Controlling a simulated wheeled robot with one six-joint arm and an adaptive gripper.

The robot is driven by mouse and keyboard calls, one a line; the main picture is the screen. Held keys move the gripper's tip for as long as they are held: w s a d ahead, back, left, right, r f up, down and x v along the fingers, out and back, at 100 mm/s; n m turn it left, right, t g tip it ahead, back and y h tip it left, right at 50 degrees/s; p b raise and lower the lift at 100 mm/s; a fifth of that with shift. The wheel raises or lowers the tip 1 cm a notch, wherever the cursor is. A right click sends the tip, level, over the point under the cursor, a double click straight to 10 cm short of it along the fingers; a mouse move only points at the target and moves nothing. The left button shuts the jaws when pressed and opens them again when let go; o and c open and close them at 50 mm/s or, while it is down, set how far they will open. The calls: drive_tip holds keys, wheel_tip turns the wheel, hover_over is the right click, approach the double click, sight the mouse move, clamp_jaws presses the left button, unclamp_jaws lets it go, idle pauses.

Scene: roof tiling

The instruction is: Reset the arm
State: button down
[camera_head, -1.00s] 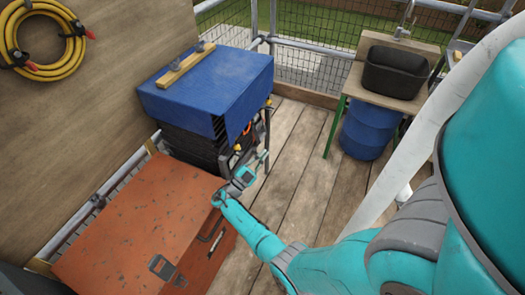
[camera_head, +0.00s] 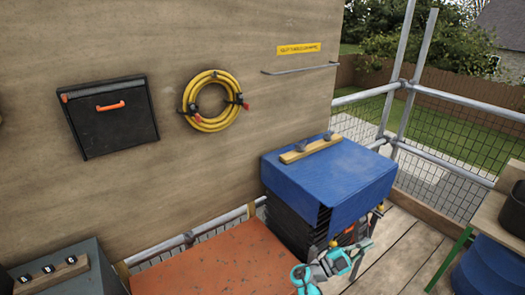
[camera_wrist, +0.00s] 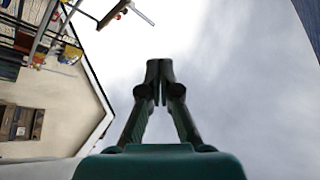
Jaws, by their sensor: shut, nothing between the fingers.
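My gripper (camera_wrist: 159,75) shows in the wrist view with its dark fingers together and nothing between them. Behind the fingers is mostly pale, cloudy sky. In the head view my gripper (camera_head: 362,250) is small, at the lower right of centre, in front of the blue-covered stack (camera_head: 335,185). The end of my teal arm enters there from the bottom edge. I cannot tell how far the gripper is from the stack.
An orange chest (camera_head: 225,262) stands left of my gripper. A yellow hose coil (camera_head: 187,107) and a black case (camera_head: 110,115) hang on the wooden wall. Scaffold rails (camera_head: 455,105) close off the back right. Bare plank floor (camera_head: 395,262) lies right of the stack.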

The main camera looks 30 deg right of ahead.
drive_tip(key=s+a+f+n+t+y, duration=0.4)
drive_tip(key=a+f+n+t, duration=0.2)
drive_tip(key=f+n, duration=0.3)
drive_tip(key=s+a+f+n+t+y, duration=0.4)
drive_tip(key=a+f+n+t, duration=0.25)
drive_tip(key=f, duration=0.45)
drive_tip(key=s+a+f+n+t+y, duration=0.2)
drive_tip(key=s+a+n+y, duration=0.25)
drive_tip(key=a, duration=0.35)
drive_tip(key=s+a+r+n+t+y, duration=0.2)
drive_tip(key=s+a+r+n+y, duration=0.15)
drive_tip(key=a, duration=0.35)
drive_tip(key=s+a+r+n+t+y, duration=0.1)
drive_tip(key=s+a+r+n+y, duration=0.1)
drive_tip(key=s+a+r+n, duration=0.3)
drive_tip(key=s+a+r+t+y, duration=0.1)
drive_tip(key=s+a+r+t, duration=0.1)
drive_tip(key=r, duration=0.6)
drive_tip(key=s+a+r+n+t+y, duration=0.1)
drive_tip(key=s+a+r+t+y, duration=0.1)
drive_tip(key=a+r, duration=0.3)
wheel_tip(320, 180, up, 4)
drive_tip(key=shift+s+r+y, duration=0.1)
drive_tip(key=shift+s+y, duration=0.2)
drive_tip(key=shift+s, duration=0.25)
drive_tip(key=shift+n, duration=0.25)
